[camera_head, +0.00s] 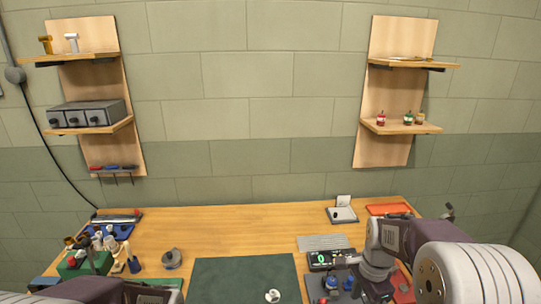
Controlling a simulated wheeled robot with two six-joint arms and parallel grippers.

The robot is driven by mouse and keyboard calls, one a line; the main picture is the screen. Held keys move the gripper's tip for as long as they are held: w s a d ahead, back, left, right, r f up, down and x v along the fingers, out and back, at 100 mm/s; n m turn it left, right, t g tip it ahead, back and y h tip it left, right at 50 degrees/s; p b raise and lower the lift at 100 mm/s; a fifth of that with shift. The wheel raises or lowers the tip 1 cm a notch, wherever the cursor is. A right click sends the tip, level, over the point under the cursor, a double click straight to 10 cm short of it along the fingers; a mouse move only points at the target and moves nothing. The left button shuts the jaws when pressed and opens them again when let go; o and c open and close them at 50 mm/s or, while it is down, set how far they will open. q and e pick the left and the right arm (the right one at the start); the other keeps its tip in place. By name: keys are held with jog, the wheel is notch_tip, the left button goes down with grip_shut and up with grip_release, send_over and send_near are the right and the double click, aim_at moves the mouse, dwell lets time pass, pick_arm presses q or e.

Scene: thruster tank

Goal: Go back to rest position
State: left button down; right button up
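My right arm comes in from the right edge and reaches down over the right end of the wooden workbench (219,222). My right gripper (374,287) is low over the dark tray area there; its fingers are not clear, and I cannot tell whether it holds anything.
A dark green mat (235,275) lies at the front middle with a small round white part (272,296) on it. A green block with tools (85,262) stands left. Wall shelves hang on both sides. The bench's back middle is clear.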

pick_arm(q)
jog(key=shift+w, duration=0.1)
pick_arm(e)
jog(key=s+a+f+n, duration=0.2)
jog(key=s+n, duration=0.3)
jog(key=n, duration=0.2)
jog(key=s+a+f+n, duration=0.2)
jog(key=s+a+n, duration=0.1)
jog(key=s+n, duration=0.3)
jog(key=n, duration=0.2)
jog(key=shift+s+a+f+n+t, duration=0.25)
jog(key=shift+a+n+t, duration=0.05)
jog(key=shift+t, duration=0.1)
dwell(1.8)
